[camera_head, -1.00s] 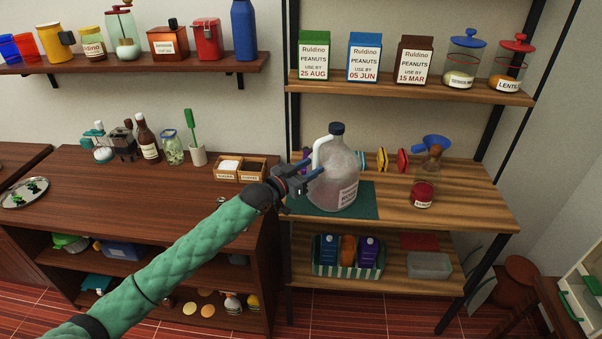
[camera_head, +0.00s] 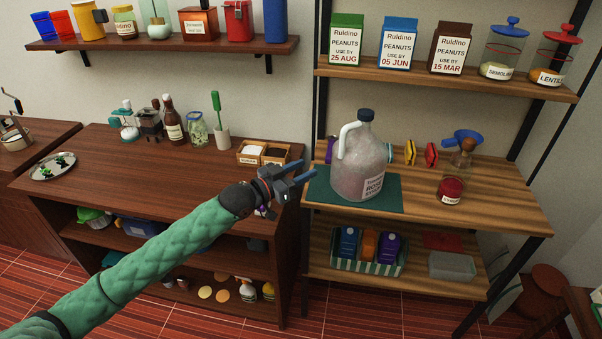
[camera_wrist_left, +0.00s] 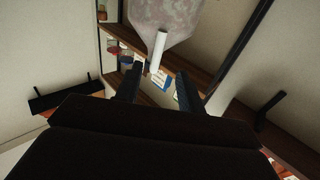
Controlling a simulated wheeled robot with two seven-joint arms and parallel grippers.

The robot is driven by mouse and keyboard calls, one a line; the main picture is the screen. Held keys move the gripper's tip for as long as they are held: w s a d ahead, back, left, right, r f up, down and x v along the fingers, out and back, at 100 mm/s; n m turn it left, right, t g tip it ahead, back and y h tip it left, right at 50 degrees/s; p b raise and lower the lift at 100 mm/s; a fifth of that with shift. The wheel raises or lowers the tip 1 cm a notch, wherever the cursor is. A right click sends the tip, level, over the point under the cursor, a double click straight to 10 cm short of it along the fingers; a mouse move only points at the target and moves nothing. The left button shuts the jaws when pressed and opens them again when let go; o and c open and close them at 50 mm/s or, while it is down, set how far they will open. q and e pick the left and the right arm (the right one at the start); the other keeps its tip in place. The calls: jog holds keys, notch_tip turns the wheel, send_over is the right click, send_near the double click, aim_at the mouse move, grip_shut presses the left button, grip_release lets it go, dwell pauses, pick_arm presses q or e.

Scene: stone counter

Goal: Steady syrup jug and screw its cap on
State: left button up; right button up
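The syrup jug (camera_head: 361,168) is a large translucent jug with a white handle and a label. It stands upright on a green mat (camera_head: 325,192) on the wooden shelf. A dark cap (camera_head: 366,115) sits on its neck; I cannot tell how tight it is. My left gripper (camera_head: 308,172) is open and empty, to the left of the jug and apart from it. In the left wrist view, the jug (camera_wrist_left: 172,14) and its white handle (camera_wrist_left: 158,50) show beyond the two spread fingers (camera_wrist_left: 156,84). My right gripper is not in view.
Peanut cartons (camera_head: 397,44) line the shelf above.

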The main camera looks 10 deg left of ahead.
pick_arm(q)
jog(key=shift+f, duration=0.1)
dwell(0.5)
jog(key=s+f+n+g+y, duration=0.1)
jog(key=s+f+y, duration=0.25)
jog(key=f, duration=0.75)
jog(key=s+f+n+g+y, duration=0.2)
jog(key=s+f, duration=0.3)
jog(key=f, duration=0.7)
jog(key=s+f+n+g+y, duration=0.15)
jog(key=s+f, duration=0.25)
jog(key=f, duration=0.7)
jog(key=s+a+f+g+y, duration=0.1)
jog(key=s+f+g, duration=0.1)
jog(key=s+f, duration=0.5)
jog(key=s+a+f+n+g+y, duration=0.1)
jog(key=s+f+g+y, duration=0.1)
jog(key=s+f, duration=0.5)
jog(key=s+a+f+n+g+y, duration=0.1)
jog(key=s+f+g, duration=0.2)
jog(key=s+f, duration=0.5)
jog(key=s, duration=0.8)
jog(key=shift+a+y, duration=0.25)
jog(key=shift+y, duration=0.15)
jog(key=shift+g, duration=0.25)
